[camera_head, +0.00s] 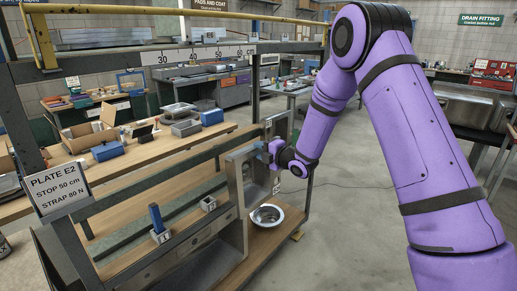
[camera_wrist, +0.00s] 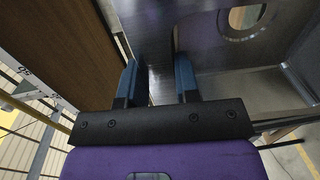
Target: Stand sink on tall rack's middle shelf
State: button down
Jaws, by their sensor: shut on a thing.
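A grey steel sink (camera_head: 236,190) stands on edge at the right end of the tall rack (camera_head: 65,215) in the head view. My gripper (camera_head: 272,150) is at its upper right part, with its blue fingers closed on the metal. In the wrist view my gripper (camera_wrist: 158,85) has one finger on each side of a dark steel edge of the sink (camera_wrist: 215,90). The sink's round drain opening shows at the upper right there. I cannot tell whether the sink's lower edge touches a shelf. My gripper hides part of the sink's upper edge.
A steel bowl (camera_head: 266,215) sits on the rack's low wooden board. A blue-handled block (camera_head: 158,225) and a small block (camera_head: 208,204) are on the rack to the left. A sign (camera_head: 58,190) hangs on the left post. A cluttered workbench (camera_head: 125,155) stands behind; floor is open right.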

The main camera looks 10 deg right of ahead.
jog(key=shift+s+a+r+y, duration=0.15)
jog(key=shift+a+r+y, duration=0.15)
jog(key=shift+r+y, duration=0.25)
jog(key=shift+s, duration=0.1)
jog(key=f+x, duration=0.2)
jog(key=x, duration=0.9)
jog(key=f+x, duration=0.1)
jog(key=x, duration=1)
jog(key=shift+d+f, duration=0.15)
jog(key=shift+f, duration=0.25)
dwell(1.0)
jog(key=shift+f, duration=0.45)
dwell(1.1)
jog(key=c, duration=0.8)
grip_release()
